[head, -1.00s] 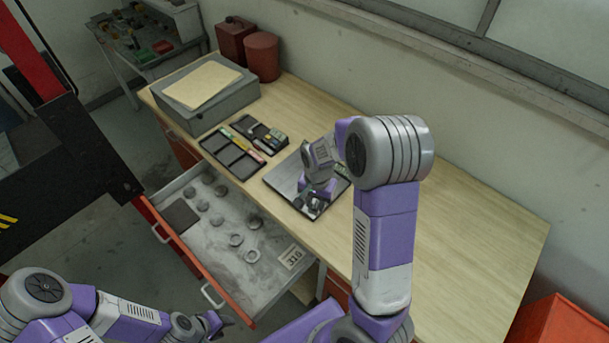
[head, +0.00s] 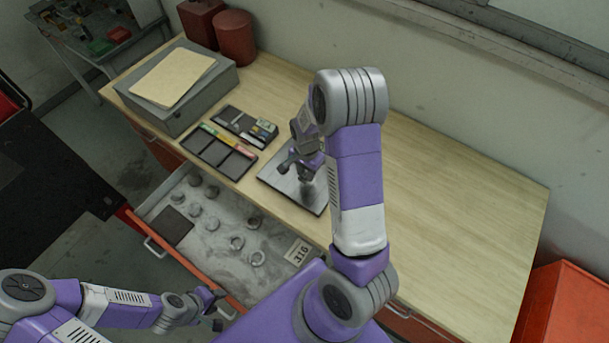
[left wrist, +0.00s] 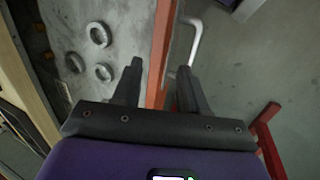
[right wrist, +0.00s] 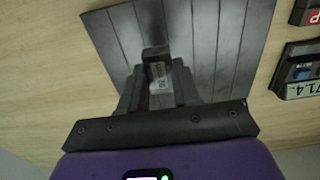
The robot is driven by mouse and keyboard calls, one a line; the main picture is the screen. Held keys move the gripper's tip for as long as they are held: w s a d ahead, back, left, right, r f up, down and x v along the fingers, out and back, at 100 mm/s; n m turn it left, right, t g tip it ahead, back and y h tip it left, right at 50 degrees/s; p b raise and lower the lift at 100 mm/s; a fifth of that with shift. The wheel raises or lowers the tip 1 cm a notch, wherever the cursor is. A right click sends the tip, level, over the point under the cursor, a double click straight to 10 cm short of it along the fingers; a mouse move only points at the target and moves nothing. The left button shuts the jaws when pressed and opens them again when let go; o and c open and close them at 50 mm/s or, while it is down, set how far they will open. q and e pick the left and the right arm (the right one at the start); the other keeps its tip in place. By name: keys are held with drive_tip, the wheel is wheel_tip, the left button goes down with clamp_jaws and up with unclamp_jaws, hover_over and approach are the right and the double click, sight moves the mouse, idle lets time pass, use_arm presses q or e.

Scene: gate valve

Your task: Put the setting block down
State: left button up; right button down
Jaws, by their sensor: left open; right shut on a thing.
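The setting block (right wrist: 160,76) is a small grey block with a marked face. My right gripper (right wrist: 158,88) is shut on it, over a dark grey plate with lengthwise lines (right wrist: 205,35). I cannot tell whether the block touches the plate. In the head view the plate (head: 282,184) lies on the bench, and my right gripper (head: 308,172) points down over it; the block is too small to make out there. My left gripper (left wrist: 160,68) is open and empty near the drawer's front edge; in the head view it is at lower left (head: 217,302).
A divided black tray (head: 219,153) and a case of small blocks (head: 247,126) lie beside the plate. The open drawer (head: 205,238) holds several rings and discs. A grey box (head: 170,100) stands behind. The bench (head: 450,215) is clear at right.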

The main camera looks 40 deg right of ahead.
sight(306, 178)
drive_tip(key=shift+w+f, duration=0.1)
drive_tip(key=shift+f, duration=2.1)
drive_tip(key=shift+f, duration=0.2)
drive_tip(key=c, duration=0.8)
unclamp_jaws()
drive_tip(key=shift+r, duration=0.1)
